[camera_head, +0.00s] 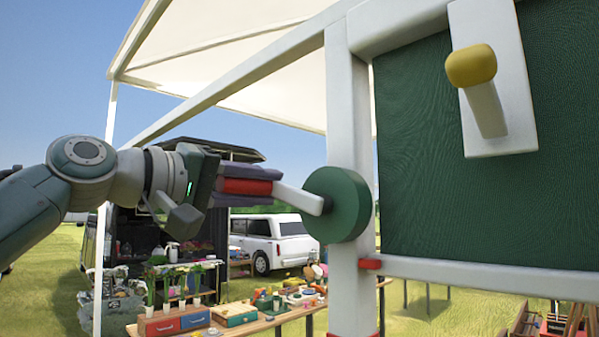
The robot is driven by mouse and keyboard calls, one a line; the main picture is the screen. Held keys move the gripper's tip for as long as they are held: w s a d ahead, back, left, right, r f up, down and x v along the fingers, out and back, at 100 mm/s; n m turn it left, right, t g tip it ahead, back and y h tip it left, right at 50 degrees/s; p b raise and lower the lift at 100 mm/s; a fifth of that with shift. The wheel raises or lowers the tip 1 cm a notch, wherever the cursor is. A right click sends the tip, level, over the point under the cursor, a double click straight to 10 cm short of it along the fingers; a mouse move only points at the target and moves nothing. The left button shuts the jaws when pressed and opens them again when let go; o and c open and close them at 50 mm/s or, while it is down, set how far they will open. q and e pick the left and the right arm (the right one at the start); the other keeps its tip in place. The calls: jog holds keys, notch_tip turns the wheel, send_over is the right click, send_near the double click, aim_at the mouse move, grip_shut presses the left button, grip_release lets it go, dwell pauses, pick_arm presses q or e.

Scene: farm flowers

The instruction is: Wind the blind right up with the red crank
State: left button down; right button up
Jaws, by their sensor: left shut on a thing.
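The red crank handle (245,187) sits between the dark fingers of my left gripper (243,186), which is shut on it. A white crank arm (299,198) runs right from the handle to a round green hub (345,205) on the white post (352,110). The crank arm points left, tilted slightly down towards the hub. The dark green blind (420,130) hangs right of the post, with a pale bar (480,276) along its bottom edge. Its right part runs out of the picture. My right gripper is not in view.
A white bracket with a yellow knob (472,65) stands out before the blind. A small red tab (370,264) is on the post by the blind's bottom bar. A stall table (270,320) with pots and boxes and a white car (275,240) are behind.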

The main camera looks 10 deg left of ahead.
pick_arm(q)
jog(key=s+d+f+n+p, duration=0.2)
jog(key=f+n, duration=0.3)
jog(key=n, duration=0.4)
jog(key=s+d+f+n+p, duration=0.3)
jog(key=d+f+n+p, duration=0.1)
jog(key=n, duration=0.5)
jog(key=shift+d+f+p, duration=0.4)
jog(key=shift+f+p, duration=0.25)
jog(key=shift+f, duration=0.3)
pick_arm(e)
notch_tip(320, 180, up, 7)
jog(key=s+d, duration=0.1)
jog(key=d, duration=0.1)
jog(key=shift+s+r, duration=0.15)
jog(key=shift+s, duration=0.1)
pick_arm(q)
jog(key=shift+d+r, duration=0.1)
jog(key=shift+r, duration=0.15)
jog(key=c, duration=0.7)
grip_release()
jog(key=shift+s, duration=0.1)
jog(key=shift+o, duration=0.2)
jog(key=shift+f, duration=0.15)
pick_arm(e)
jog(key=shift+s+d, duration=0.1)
